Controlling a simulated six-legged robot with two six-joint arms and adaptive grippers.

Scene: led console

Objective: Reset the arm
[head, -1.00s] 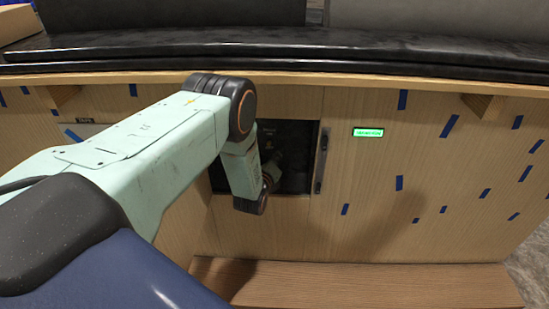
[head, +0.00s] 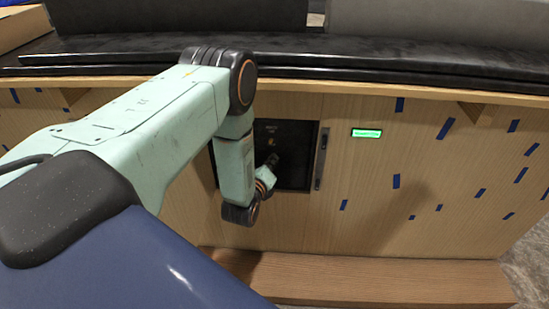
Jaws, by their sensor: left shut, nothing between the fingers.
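My left arm comes in from the left and bends down at its elbow in front of the wooden console. My left gripper (head: 272,160) is small and dark in front of the black panel (head: 294,143); it is shut, with nothing seen in it. A gap or contact between gripper and panel cannot be told. The arm hides the panel's left part. My right gripper is not in view.
The wooden console front (head: 370,225) carries a green lit display (head: 366,133), a dark vertical handle (head: 321,158) and several blue tape strips. A black countertop (head: 400,67) overhangs above. A wooden step (head: 380,280) juts out at the bottom.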

